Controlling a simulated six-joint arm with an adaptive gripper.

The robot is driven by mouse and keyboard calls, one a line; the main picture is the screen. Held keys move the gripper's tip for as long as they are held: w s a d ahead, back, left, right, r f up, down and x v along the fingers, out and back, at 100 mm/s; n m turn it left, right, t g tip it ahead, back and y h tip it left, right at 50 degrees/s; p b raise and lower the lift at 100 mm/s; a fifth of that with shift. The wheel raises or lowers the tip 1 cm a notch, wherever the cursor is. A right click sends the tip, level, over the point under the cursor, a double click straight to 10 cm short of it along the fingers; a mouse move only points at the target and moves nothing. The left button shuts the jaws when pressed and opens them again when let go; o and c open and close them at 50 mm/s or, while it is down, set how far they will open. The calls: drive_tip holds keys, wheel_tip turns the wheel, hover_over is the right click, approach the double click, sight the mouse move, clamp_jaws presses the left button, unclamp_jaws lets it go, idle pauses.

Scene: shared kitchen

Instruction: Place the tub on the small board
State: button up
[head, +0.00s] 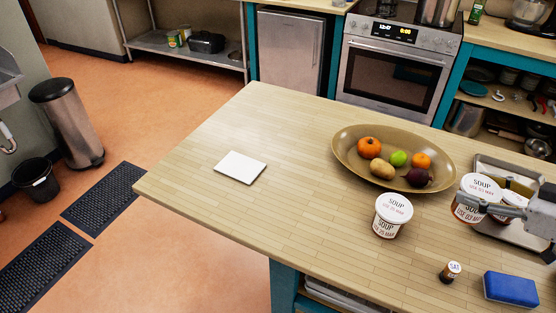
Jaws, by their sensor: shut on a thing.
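A white soup tub (476,187) with a printed lid is at the right, over the left side of a metal tray. My gripper (490,194) reaches in from the right edge and is shut on this tub; its fingers partly cover the tub's side. I cannot tell whether the tub is clear of the tray. The small white board (240,167) lies flat and empty on the left part of the wooden table (290,220), well away from my gripper.
Another soup tub (393,216) stands on the table left of my gripper. A third tub (513,199) is in the metal tray (485,160). A fruit bowl (345,157) stands behind. A small jar (450,272) and blue sponge (511,289) are in front. The table around the board is clear.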

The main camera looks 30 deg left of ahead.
drive_tip(key=w+a+r, duration=0.1)
drive_tip(key=w+a, duration=0.4)
drive_tip(key=a, duration=0.9)
drive_tip(key=w+a, duration=0.4)
drive_tip(key=a, duration=1.1)
drive_tip(key=s+a, duration=0.3)
drive_tip(key=a, duration=0.7)
drive_tip(key=s+a, duration=0.4)
drive_tip(key=a, duration=0.6)
drive_tip(key=s+a, duration=0.4)
drive_tip(key=a, duration=0.7)
drive_tip(key=shift+r+n+g+y, duration=0.2)
drive_tip(key=shift+n+g+y, duration=0.1)
drive_tip(key=shift+s+f, duration=0.1)
wheel_tip(320, 180, down, 6)
drive_tip(key=shift+f, duration=0.1)
drive_tip(key=shift+f, duration=1.85)
